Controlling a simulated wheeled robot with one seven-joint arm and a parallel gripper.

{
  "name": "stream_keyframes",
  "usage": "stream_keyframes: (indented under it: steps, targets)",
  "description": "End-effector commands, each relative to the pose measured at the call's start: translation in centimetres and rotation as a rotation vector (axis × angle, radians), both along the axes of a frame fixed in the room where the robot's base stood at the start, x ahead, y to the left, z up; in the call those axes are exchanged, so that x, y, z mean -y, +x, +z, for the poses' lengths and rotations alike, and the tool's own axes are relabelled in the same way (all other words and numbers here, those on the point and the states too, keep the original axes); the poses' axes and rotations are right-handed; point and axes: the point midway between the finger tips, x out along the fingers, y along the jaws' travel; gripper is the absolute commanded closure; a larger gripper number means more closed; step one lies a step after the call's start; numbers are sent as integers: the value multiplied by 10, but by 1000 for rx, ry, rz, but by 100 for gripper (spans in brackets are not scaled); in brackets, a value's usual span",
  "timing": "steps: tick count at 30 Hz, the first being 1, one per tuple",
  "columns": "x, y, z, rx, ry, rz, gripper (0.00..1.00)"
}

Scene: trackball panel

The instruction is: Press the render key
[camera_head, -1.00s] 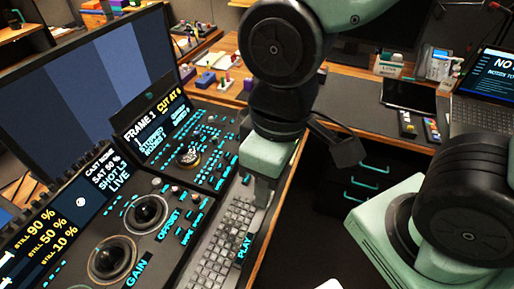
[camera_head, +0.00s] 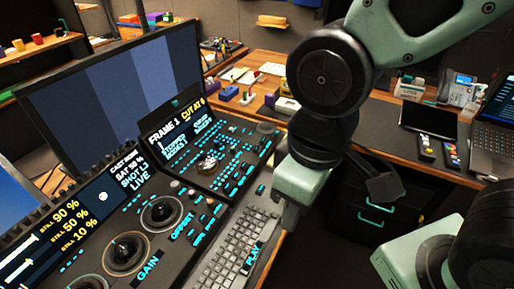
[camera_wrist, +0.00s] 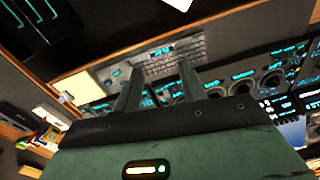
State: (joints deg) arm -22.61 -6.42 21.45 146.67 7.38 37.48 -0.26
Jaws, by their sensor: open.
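The trackball panel (camera_head: 188,205) slopes across the left of the head view, with dark keys, cyan labels and dials. I cannot pick out the render key; most small labels are too small to read. A key lettered PLAY (camera_head: 252,256) sits beside the grey keyboard (camera_head: 228,254). My gripper (camera_head: 284,222) hangs just right of the panel and keyboard, its tips mostly hidden behind its body. In the wrist view my gripper (camera_wrist: 158,78) has its two fingers apart with nothing between them; the keyboard (camera_wrist: 172,58) and the panel's dials (camera_wrist: 240,85) lie beyond.
A large monitor (camera_head: 120,85) stands behind the panel, and two smaller screens rise from its back edge. The wooden desk (camera_head: 262,95) behind holds small items. A black tablet (camera_head: 430,118) and laptop (camera_head: 487,135) are at right. Drawers with cyan handles (camera_head: 377,209) lie below.

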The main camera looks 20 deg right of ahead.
Motion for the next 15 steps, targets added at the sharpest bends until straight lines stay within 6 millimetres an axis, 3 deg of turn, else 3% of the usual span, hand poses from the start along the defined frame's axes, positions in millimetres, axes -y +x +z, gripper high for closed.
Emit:
stream_keyframes:
  steps: [1,4,15]
  targets:
    - [0,0,0,0,0,0,72]
    - [0,0,0,0,0,0,100]
    - [0,0,0,0,0,0,100]
